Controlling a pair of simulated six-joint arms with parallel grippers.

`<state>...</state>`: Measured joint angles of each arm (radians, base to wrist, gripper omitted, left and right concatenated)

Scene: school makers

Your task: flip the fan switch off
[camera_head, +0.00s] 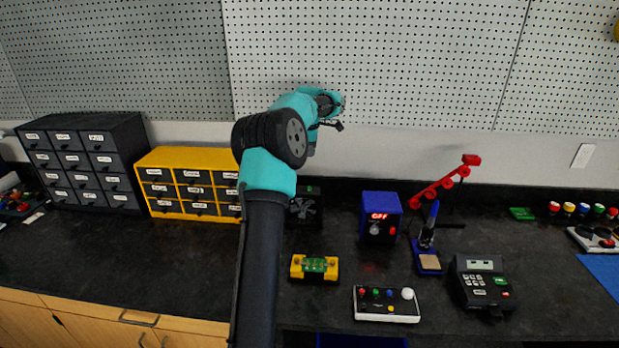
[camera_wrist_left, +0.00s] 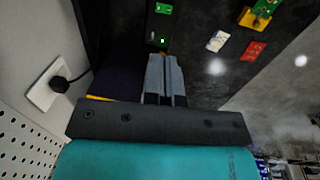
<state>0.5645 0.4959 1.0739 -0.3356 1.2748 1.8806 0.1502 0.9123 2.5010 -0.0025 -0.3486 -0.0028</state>
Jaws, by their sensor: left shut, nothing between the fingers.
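The black fan (camera_head: 303,208) stands at the back of the bench, partly hidden behind my left arm. A small green mark (camera_head: 312,189) shows near its top; I cannot make out a switch lever or its position. My left gripper (camera_head: 335,124), teal with dark fingers, is raised above and behind the fan, in front of the pegboard, and touches nothing I can see. In the left wrist view its grey fingers (camera_wrist_left: 165,58) are together and empty. A small green spot (camera_wrist_left: 163,41) on a dark surface lies just beyond the fingertips; I cannot tell if it belongs to the fan.
The blue power supply (camera_head: 380,216) with red digits stands right of the fan. A yellow holder with a green board (camera_head: 315,267) is in front. The yellow drawer cabinet (camera_head: 160,158) is to the left. A wall outlet with a black plug (camera_wrist_left: 48,86) is beside the left gripper.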

